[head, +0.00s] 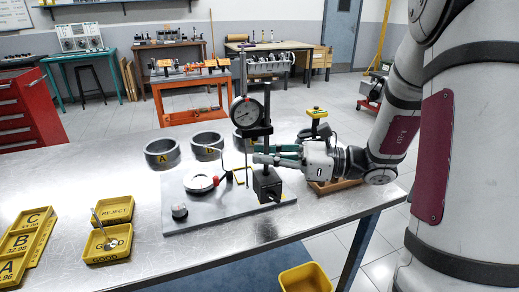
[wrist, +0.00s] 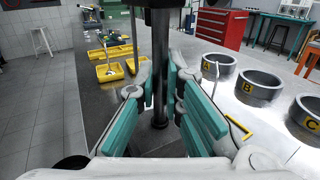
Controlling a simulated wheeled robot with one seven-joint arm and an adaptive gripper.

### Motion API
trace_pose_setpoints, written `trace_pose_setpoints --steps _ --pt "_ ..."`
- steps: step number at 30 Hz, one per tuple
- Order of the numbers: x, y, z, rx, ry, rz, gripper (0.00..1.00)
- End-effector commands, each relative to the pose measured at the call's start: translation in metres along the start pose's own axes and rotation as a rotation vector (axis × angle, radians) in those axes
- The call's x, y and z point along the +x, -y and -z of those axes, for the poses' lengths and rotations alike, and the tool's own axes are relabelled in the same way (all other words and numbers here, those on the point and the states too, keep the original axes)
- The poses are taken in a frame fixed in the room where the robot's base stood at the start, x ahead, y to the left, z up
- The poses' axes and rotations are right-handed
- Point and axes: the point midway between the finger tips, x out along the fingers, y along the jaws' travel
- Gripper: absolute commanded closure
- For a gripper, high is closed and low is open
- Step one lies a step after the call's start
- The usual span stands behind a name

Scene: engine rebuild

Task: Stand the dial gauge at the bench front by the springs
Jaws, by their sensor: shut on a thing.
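My gripper (head: 272,157) reaches in from the right and is shut on the post above the base. In the wrist view the teal fingers (wrist: 165,100) lie on both sides of the dark post (wrist: 160,65). The gauge face is not visible there. I cannot make out the springs in either view.
The grey plate (head: 228,211) carries a white round part (head: 203,181) and a small dark knob (head: 180,211). Grey rings (head: 162,153) stand behind. Yellow REJECT (head: 116,211) and GOOD (head: 107,245) trays and lettered trays (head: 27,240) lie left. The front bench (head: 150,268) has bare room.

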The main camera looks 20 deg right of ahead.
Motion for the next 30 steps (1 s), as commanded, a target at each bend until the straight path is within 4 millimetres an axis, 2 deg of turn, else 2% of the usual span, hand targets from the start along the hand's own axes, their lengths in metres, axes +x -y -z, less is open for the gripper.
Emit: trace_pose_setpoints --steps 7,30 --pt "-0.004 -0.006 -0.008 -0.003 0.004 0.001 1.00" --pt "-0.003 -0.005 -0.033 -0.003 0.003 0.001 1.00"
